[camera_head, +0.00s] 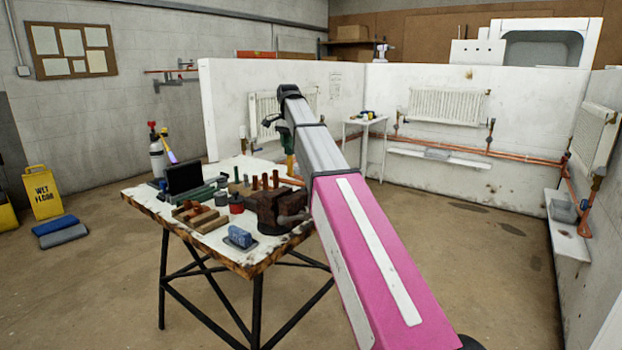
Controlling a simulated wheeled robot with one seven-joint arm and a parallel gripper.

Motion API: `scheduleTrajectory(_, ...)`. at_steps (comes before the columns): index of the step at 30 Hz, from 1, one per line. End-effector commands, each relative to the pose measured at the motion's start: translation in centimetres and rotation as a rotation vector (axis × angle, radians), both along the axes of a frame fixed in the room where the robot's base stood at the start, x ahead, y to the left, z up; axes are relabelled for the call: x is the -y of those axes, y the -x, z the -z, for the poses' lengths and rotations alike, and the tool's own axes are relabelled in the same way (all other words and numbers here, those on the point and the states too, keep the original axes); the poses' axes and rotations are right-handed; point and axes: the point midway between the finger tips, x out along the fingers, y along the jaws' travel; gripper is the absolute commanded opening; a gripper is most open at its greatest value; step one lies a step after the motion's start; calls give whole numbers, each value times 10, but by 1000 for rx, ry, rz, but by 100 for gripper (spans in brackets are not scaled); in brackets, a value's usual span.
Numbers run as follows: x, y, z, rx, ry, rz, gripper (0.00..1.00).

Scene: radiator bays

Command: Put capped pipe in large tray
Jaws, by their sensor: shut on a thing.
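My arm reaches up and away from the bottom right, and its far end bends down behind the silver link. Several short copper pipes (265,181) stand upright on the workbench (259,256); caps are too small to make out. A grey tray (437,154) sits on the low shelf along the back wall. Another grey container (563,211) sits on the right wall shelf. I cannot tell which is the large tray.
The bench holds a brown vise (280,208), a blue block (240,236), wooden blocks (199,217) and a dark upright box (184,180). A small white table (365,124) stands behind. A yellow wet-floor sign (43,192) stands left. The floor right of my arm is clear.

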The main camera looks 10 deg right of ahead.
Motion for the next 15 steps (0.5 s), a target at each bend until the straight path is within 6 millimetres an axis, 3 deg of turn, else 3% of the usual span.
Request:
scheduleTrajectory(9, 60, 23, 39, 0, 0, 1, 12)
scheduleTrajectory(15, 81, 28, 52, 1, 0, 0, 12)
